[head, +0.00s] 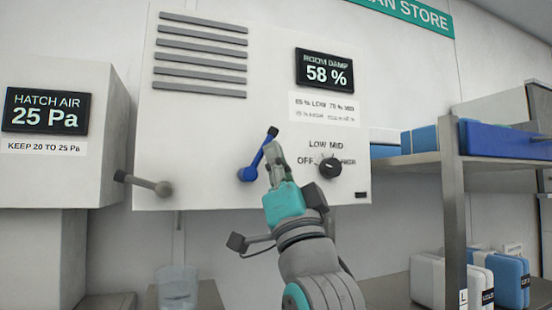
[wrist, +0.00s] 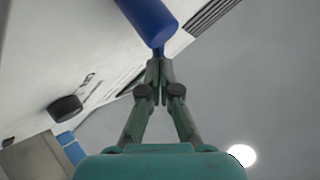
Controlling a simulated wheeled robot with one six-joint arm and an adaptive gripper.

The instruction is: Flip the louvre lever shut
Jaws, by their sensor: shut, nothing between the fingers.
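The blue lever (head: 257,163) is on the front of the white cabinet, below the louvre slats (head: 203,52). It slants up and to the right from its round blue hub to a dark tip. My gripper (head: 273,148) is shut and empty, just right of the lever in the head view. In the wrist view the shut fingertips (wrist: 159,64) meet the lower end of a blue part of the lever (wrist: 147,20). I cannot tell whether they touch it or only overlap it in the picture.
A black dial (head: 330,167) sits right of my gripper; it also shows in the wrist view (wrist: 65,108). A grey lever (head: 146,184) sticks out at the left. The damp display (head: 324,70) reads 58 %. Shelves with blue boxes (head: 500,140) stand at the right.

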